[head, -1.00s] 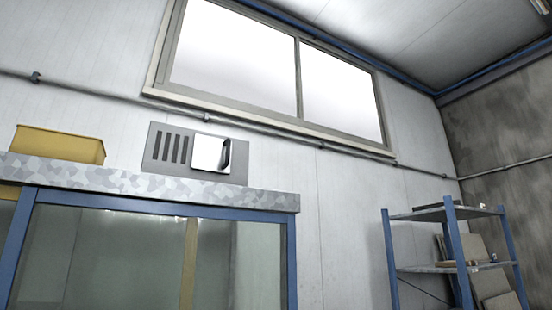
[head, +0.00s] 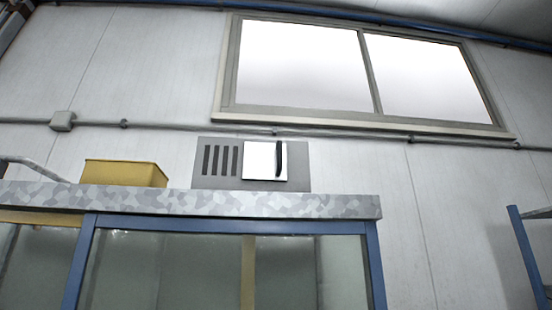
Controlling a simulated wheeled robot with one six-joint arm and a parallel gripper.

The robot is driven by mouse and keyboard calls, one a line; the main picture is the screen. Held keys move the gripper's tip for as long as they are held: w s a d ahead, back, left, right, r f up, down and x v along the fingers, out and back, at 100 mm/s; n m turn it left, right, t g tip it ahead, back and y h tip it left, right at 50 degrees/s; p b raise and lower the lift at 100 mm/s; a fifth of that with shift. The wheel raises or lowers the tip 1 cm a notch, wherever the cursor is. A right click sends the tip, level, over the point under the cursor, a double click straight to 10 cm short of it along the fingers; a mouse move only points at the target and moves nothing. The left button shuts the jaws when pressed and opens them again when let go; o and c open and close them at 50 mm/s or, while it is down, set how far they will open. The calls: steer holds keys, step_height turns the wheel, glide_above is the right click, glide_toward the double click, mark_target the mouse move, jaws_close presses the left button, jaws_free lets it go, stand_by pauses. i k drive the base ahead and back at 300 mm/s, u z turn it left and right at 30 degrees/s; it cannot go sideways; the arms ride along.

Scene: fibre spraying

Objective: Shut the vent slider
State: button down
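The vent (head: 202,182) is a grey plate on the wall, just above the top of a blue-framed cabinet. Several dark slots (head: 220,160) show uncovered on its left part. The slider (head: 260,160) is a white square plate right of the slots, with a dark upright handle (head: 281,160) at its right side. The lower edge of the vent meets the cabinet top in the picture. My gripper is not in the head view.
The blue-framed glass cabinet (head: 230,226) with a speckled grey top stands below the vent. A yellow bin (head: 124,172) sits on it at the left. A window (head: 370,75) and a conduit (head: 330,135) are above. A blue shelf (head: 527,250) stands at the right.

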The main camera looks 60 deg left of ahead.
mark_target(261, 161)
steer(key=u, duration=0.75)
steer(key=i, duration=0.8)
steer(key=u, duration=0.8)
